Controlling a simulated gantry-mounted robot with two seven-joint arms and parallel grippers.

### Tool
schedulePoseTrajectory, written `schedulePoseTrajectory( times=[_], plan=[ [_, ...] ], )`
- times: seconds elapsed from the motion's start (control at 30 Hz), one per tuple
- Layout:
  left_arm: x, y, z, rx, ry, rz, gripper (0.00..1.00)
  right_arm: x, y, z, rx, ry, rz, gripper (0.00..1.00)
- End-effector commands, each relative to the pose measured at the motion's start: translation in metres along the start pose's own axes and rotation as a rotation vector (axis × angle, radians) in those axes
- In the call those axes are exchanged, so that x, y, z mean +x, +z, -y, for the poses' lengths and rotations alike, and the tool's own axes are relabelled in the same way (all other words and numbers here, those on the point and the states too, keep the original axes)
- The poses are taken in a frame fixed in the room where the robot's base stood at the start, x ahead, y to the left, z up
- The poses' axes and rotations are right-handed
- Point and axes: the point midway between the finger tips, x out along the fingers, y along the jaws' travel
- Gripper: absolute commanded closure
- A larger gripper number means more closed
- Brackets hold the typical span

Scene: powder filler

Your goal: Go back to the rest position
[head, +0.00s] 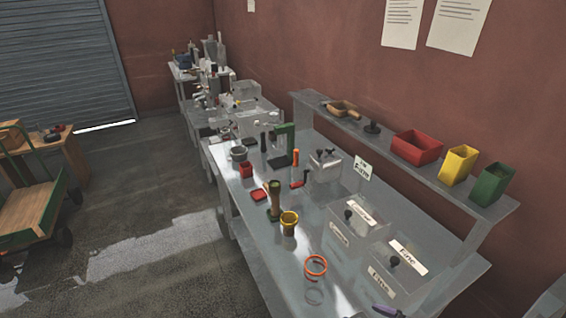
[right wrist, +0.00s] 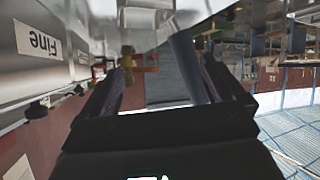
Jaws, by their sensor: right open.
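My right gripper (right wrist: 163,72) shows in the right wrist view with its two dark fingers spread apart. I see nothing held between them. That view is upside down, and a box labelled Fine (right wrist: 40,45) is close on its left side. In the head view, a small purple piece (head: 385,310) shows at the bottom edge, beside the bins; I cannot tell whether it is part of my right gripper. My left gripper is in neither view.
The grey workbench (head: 270,265) holds lidded bins (head: 408,258), a yellow-rimmed cup (head: 289,222), an orange ring (head: 316,266) and a green stand (head: 283,140). A raised shelf (head: 372,136) carries red, yellow and green containers.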

Motion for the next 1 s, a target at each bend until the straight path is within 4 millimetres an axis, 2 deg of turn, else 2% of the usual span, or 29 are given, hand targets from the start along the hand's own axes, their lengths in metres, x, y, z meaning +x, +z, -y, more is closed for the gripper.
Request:
schedulePoseTrajectory(
  times=[0.2, 0.33, 0.53, 0.8, 0.83, 1.0],
  plan=[
    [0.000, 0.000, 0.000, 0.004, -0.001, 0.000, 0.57, 0.007, 0.014, 0.027, 0.001, 0.142, 0.133, 0.04],
    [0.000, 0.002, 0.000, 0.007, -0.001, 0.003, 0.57, -0.004, 0.022, 0.055, 0.056, 0.263, 0.259, 0.04],
    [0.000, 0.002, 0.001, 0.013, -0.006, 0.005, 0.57, -0.058, 0.036, 0.114, 0.279, 0.398, 0.504, 0.04],
    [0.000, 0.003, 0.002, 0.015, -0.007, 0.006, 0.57, -0.140, 0.040, 0.204, 0.646, 0.365, 0.761, 0.04],
    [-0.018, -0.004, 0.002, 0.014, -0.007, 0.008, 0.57, -0.147, 0.022, 0.195, 0.629, 0.374, 0.753, 0.04],
    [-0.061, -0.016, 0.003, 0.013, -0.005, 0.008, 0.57, -0.167, -0.014, 0.188, 0.621, 0.376, 0.752, 0.04]
  ],
)
